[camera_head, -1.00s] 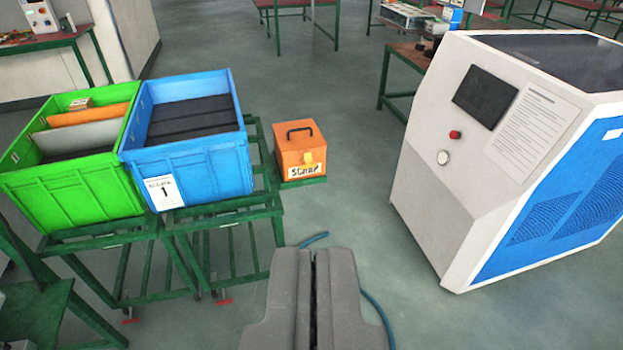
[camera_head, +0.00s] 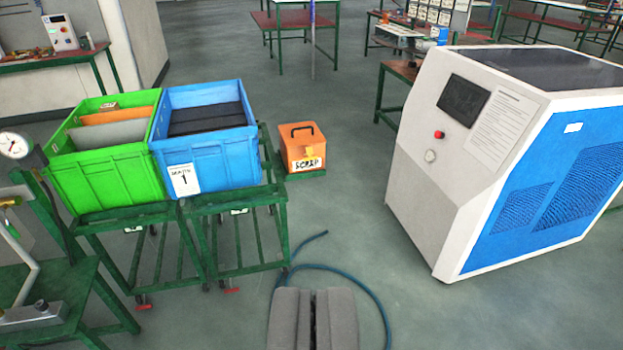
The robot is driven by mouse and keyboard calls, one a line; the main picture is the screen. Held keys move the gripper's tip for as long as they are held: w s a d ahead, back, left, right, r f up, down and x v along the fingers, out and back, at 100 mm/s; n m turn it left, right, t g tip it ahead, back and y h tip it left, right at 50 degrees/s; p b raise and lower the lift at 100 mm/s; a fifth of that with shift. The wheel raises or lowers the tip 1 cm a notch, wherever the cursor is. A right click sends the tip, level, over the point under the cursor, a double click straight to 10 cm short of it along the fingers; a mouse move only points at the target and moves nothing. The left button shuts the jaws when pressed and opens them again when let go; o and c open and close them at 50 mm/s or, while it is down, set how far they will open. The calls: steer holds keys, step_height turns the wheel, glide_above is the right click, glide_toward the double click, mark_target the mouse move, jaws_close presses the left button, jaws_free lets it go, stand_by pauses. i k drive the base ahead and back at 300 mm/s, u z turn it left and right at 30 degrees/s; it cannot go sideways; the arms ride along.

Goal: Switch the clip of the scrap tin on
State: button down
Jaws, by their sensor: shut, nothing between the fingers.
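The scrap tin (camera_head: 302,148) is an orange box with a black handle on top and a label reading SCRAP on its front. It sits on a small green shelf beside the cart, in the upper middle of the view. A small yellow clip (camera_head: 308,152) shows on its front face, above the label. I cannot tell from here whether the clip is on or off. My gripper (camera_head: 312,296) is at the bottom middle, shut and empty. It is well apart from the tin, which appears farther off, beyond the fingertips.
Green carts hold a green crate (camera_head: 110,170) and a blue crate (camera_head: 215,150) left of the tin. A white and blue machine (camera_head: 420,190) stands to the right. A blue hose (camera_head: 370,290) lies on the floor near my gripper. Open floor lies between cart and machine.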

mark_target(309, 150)
steer(key=u, duration=0.65)
steer(key=i, duration=2.75)
steer(key=z, duration=0.8)
